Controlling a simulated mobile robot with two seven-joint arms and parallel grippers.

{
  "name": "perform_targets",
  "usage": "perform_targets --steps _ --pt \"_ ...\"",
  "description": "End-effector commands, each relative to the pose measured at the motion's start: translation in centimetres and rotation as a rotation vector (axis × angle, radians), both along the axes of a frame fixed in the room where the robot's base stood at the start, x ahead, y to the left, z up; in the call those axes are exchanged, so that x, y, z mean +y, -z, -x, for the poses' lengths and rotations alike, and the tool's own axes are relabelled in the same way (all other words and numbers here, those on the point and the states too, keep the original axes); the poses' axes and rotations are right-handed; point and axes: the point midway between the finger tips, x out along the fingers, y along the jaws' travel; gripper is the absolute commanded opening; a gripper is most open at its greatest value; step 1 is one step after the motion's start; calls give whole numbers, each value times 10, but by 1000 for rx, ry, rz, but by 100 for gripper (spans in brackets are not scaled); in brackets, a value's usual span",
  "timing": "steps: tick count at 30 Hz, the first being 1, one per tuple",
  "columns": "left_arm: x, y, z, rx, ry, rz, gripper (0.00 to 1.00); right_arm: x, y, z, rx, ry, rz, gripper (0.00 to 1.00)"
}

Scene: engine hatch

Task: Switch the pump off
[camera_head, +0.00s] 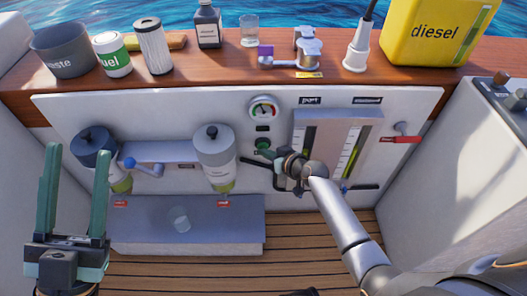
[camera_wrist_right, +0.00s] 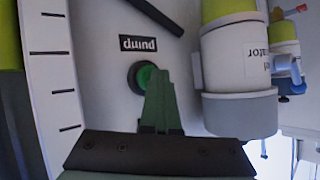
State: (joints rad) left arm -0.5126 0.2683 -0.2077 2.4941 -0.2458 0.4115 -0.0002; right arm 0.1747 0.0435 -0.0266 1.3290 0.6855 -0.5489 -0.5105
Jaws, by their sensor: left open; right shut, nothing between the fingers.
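The pump control is a round green button in a black ring (camera_wrist_right: 144,77), beside an upside-down "pump" label (camera_wrist_right: 138,43) in the right wrist view. In the head view the green button (camera_head: 262,143) sits on the white panel below the round gauge. My right gripper (camera_wrist_right: 158,72) is shut and empty, its green fingertips at the button and covering part of it. I cannot tell whether they touch it. In the head view my right gripper (camera_head: 271,153) reaches the panel from the lower right. My left gripper (camera_head: 78,150) is open and empty, away from the panel at the left.
Two filter housings (camera_head: 214,150) stand out left of the button. Sight tubes in a grey frame (camera_head: 345,115) are close on its right. A red-tagged valve (camera_head: 402,138) is further right. A grey step (camera_head: 240,225) lies below; bottles, cups and a yellow diesel can (camera_head: 435,30) line the shelf.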

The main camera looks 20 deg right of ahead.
Motion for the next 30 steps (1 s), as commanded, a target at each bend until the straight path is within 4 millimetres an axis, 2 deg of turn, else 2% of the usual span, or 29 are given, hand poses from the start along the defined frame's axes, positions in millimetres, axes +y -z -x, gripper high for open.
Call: perform_targets --steps 12,26,30 --pt "0 1 0 0 0 0 50 -2 -2 -4 -6 4 1 0" --pt "0 -5 0 -4 2 -3 50 -1 -3 3 -8 5 1 0" --pt "0 -13 0 -4 1 -2 50 1 -4 12 -4 4 2 0"
